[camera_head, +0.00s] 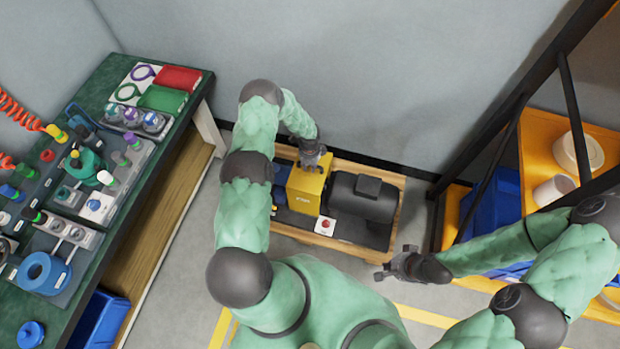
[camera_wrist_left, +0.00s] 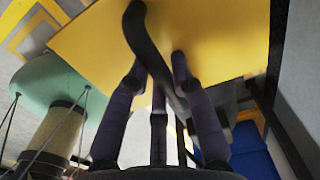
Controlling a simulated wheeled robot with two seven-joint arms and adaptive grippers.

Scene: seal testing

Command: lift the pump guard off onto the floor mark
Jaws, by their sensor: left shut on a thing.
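The yellow pump guard (camera_head: 306,190) is a box between a blue pump part (camera_head: 260,171) and a black motor (camera_head: 362,197). My left gripper (camera_head: 312,158) is above it, shut on its dark handle. A yellow outline on the floor (camera_wrist_left: 38,18) shows at that view's upper left. My right gripper (camera_head: 393,265) is empty, its fingers apart.
The pump stands on a wood-edged base (camera_head: 340,248) with a red button (camera_head: 325,224), close to the back wall. A green bench (camera_head: 187,98) with tools is at left. A dark-framed orange shelf (camera_head: 538,150) is at right. Yellow lines (camera_head: 425,317) mark the floor in front.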

